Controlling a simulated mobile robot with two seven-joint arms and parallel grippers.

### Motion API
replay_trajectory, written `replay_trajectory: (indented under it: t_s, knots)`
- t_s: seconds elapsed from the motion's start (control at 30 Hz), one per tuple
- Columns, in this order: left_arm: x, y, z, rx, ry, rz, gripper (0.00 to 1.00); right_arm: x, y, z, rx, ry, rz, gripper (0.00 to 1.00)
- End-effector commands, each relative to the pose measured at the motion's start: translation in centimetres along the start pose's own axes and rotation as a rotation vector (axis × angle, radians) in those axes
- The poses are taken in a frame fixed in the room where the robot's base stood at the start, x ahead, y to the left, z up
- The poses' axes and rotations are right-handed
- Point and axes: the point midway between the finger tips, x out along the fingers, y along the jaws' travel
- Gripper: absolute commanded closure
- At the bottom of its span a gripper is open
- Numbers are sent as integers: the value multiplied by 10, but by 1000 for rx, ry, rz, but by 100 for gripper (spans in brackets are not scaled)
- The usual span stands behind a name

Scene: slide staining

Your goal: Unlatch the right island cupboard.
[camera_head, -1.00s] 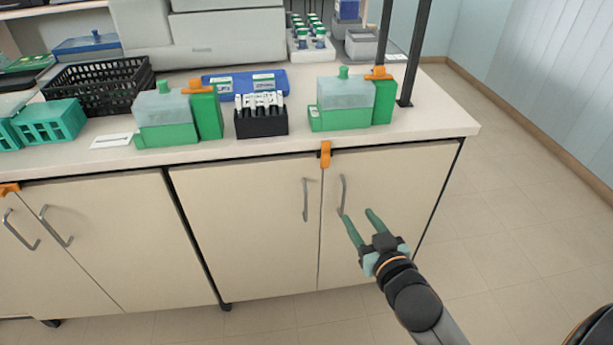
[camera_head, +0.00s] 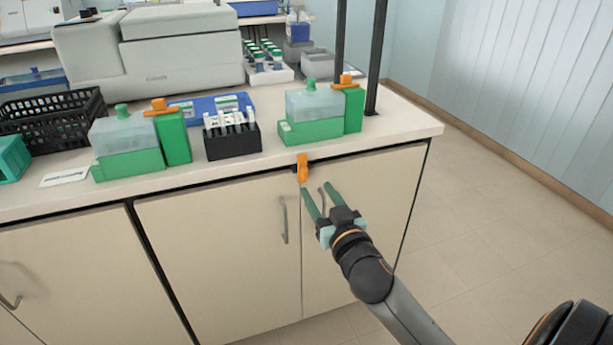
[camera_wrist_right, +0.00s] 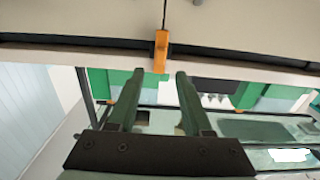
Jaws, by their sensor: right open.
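The right island cupboard has two cream doors, a left door (camera_head: 220,250) and a right door (camera_head: 370,195), each with a metal bar handle. An orange latch (camera_head: 302,168) sits at the top of the seam between them, under the counter edge. My right gripper (camera_head: 316,196) is open and empty, just below and to the right of the latch in the head view. In the right wrist view the latch (camera_wrist_right: 161,52) shows beyond and between the two green fingertips (camera_wrist_right: 158,75), apparently clear of both. The gripper partly hides the right door's handle. My left gripper is not in view.
On the counter (camera_head: 405,125) above stand two green staining boxes with clear lids (camera_head: 315,112), a black rack of tubes (camera_head: 232,140) and a black basket (camera_head: 50,120). The floor (camera_head: 500,220) to the right is clear.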

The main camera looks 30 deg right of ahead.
Motion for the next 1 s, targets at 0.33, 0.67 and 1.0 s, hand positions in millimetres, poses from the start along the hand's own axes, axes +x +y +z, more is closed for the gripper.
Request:
replay_trajectory:
  t_s: [0.33,0.67,1.0]
  knots:
    - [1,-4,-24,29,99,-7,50,57,0,0,0,1,-1,50]
    - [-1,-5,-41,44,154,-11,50,73,0,1,0,-1,-1,50]
    - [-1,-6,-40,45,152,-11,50,73,0,1,1,-1,-1,66]
